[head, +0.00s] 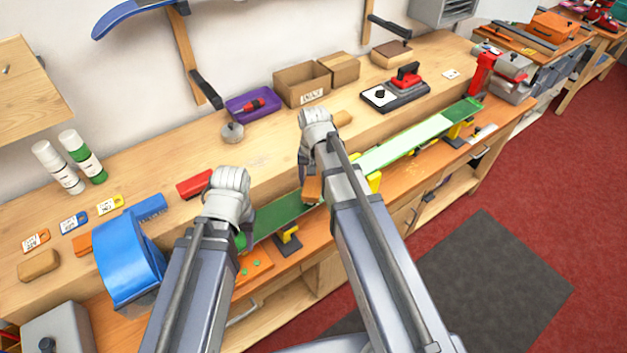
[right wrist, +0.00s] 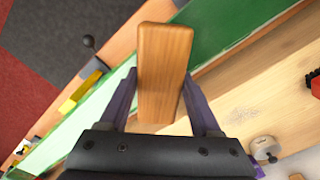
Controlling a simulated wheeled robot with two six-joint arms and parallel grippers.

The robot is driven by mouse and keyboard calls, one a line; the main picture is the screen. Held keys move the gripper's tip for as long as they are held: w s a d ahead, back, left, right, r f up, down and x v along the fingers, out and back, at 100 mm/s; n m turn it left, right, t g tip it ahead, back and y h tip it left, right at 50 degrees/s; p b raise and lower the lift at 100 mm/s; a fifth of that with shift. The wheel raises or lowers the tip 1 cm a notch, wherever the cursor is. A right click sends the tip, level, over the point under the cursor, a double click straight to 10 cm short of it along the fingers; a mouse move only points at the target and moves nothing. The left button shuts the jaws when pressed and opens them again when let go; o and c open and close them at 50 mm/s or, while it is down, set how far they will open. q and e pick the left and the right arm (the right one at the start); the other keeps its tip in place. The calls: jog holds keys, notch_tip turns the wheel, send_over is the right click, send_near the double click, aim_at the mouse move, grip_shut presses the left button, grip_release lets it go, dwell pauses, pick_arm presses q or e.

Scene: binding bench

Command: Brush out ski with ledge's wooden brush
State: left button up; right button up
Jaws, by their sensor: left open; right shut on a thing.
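The ski (head: 405,145) lies along the front of the bench, light green toward the far right and darker green toward the near left. My right gripper (head: 312,172) is shut on the wooden brush (head: 311,190), at the ski's darker part. In the right wrist view the brush (right wrist: 164,65) sits between the fingers, over the dark green ski (right wrist: 222,32); whether its underside touches the ski is hidden. My left gripper (head: 236,208) is open near the ski's near left end, and its fingers are mostly hidden by the hand.
Yellow-and-black vises (head: 287,240) stand under the ski. On the ledge behind are a red brush (head: 194,184), a purple tray (head: 253,105), a cardboard box (head: 302,84) and a red-handled iron (head: 398,92). A blue curved object (head: 122,255) stands at left.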

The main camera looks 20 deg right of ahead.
jog(key=shift+f+b, duration=1)
jog(key=shift+b, duration=0.05)
dwell(0.4)
jog(key=shift+w+d+r, duration=0.1)
jog(key=shift+w+d, duration=0.25)
jog(key=shift+d, duration=0.45)
jog(key=shift+w+d+r, duration=0.1)
jog(key=shift+w+d, duration=0.2)
jog(key=shift+d, duration=0.5)
jog(key=shift+f, duration=0.1)
jog(key=shift+d, duration=0.1)
jog(key=shift+w+d+f, duration=0.1)
jog(key=shift+w+d, duration=0.15)
jog(key=shift+d, duration=0.45)
jog(key=shift+w+d, duration=0.25)
jog(key=shift+d, duration=0.45)
jog(key=shift+w+d, duration=0.35)
jog(key=shift+d, duration=0.55)
jog(key=shift+w+d, duration=0.3)
jog(key=shift+d, duration=0.6)
